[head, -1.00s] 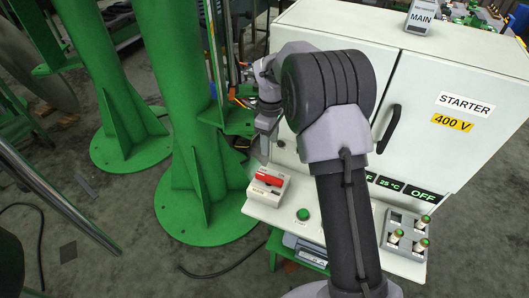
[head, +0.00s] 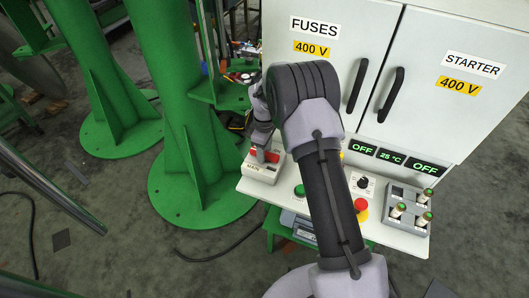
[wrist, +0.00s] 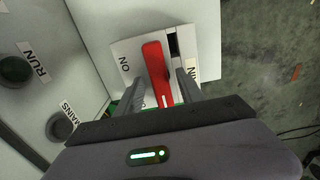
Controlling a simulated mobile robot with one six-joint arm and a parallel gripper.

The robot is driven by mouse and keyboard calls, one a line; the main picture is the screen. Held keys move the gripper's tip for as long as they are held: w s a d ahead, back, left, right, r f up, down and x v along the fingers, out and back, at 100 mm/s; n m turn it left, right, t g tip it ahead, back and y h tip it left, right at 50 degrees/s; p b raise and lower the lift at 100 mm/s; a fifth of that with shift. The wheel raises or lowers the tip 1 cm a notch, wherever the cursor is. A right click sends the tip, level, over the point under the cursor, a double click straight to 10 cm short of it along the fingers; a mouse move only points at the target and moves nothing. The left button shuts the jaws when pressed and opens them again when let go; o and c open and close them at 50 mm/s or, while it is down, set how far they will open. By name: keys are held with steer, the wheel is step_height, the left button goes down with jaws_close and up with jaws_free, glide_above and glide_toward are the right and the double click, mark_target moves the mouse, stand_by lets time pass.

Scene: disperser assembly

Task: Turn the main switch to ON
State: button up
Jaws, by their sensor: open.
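The main switch is a pale box (head: 257,172) with a red handle (head: 268,156), at the left end of the shelf below the cabinet. In the wrist view the red handle (wrist: 155,68) stands out from its pale plate, with an "ON" label (wrist: 125,66) to its left and a dark slot to its right. My gripper (wrist: 160,92) is open, with one finger on each side of the handle. I cannot tell whether either finger touches it. In the head view my gripper (head: 264,143) is over the switch and hides part of the handle.
A green button (head: 300,190), a black knob (head: 363,183) and a red button (head: 360,205) sit right of the switch. A grey block (head: 408,208) with several green-capped parts is at the shelf's right. A green column (head: 192,110) stands close on the left.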

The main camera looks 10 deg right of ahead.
jaws_close()
steer(key=shift+m, duration=0.3)
steer(key=m, duration=0.3)
steer(key=shift+m, duration=0.4)
steer(key=m, duration=0.4)
steer(key=shift+m, duration=0.3)
steer(key=m, duration=0.4)
steer(key=shift+m+b, duration=0.35)
steer(key=shift+m, duration=2.05)
